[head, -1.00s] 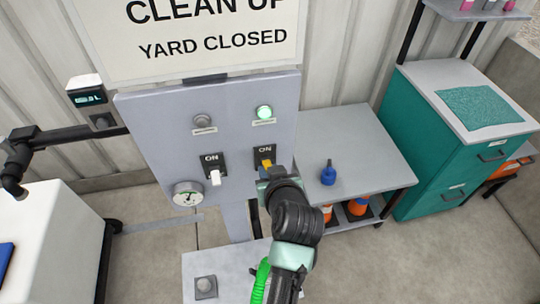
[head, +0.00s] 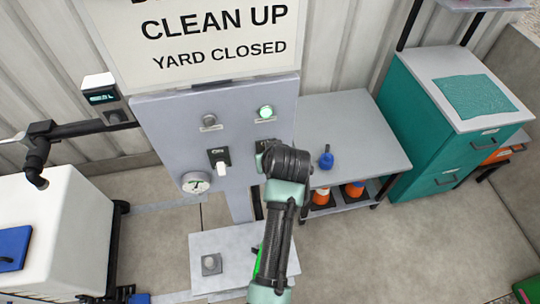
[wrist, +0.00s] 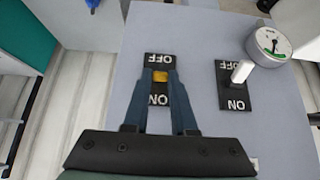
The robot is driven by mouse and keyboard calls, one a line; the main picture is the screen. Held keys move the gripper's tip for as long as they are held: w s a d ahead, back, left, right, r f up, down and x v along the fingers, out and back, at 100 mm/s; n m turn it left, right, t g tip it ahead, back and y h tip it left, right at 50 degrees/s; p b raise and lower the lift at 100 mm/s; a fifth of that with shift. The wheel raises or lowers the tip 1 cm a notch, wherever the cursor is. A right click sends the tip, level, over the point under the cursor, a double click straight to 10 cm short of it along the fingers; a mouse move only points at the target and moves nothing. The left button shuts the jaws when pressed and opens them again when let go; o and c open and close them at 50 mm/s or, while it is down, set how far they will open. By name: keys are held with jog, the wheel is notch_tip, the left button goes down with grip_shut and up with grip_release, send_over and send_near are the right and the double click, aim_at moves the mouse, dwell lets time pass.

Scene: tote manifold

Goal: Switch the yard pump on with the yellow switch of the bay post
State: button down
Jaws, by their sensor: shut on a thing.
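The bay post's grey panel (head: 165,130) stands upright under a sign. The yellow switch (wrist: 160,76) shows in the wrist view between my fingertips, on a black plate marked OFF and ON. It sits around the middle of its plate; its exact tilt is hard to tell. My gripper (wrist: 160,74) is shut on it. In the head view my gripper (head: 263,150) and wrist cover the yellow switch. The lamp (head: 265,112) above it glows green.
A white switch (head: 222,166) sits left of the yellow one, under an unlit lamp (head: 209,120). A gauge (head: 196,182) is at the panel's lower left. A grey bench (head: 350,135) with a blue bottle (head: 326,158) stands to the right, before a teal cabinet (head: 420,110).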

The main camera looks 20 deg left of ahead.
jog(key=c, duration=0.7)
grip_release()
jog(key=shift+r, duration=0.1)
jog(key=b+v, duration=0.2)
jog(key=v, duration=1)
jog(key=shift+s+d+r+b, duration=0.15)
jog(key=shift+s+r+b, duration=0.05)
jog(key=shift+r+b, duration=0.2)
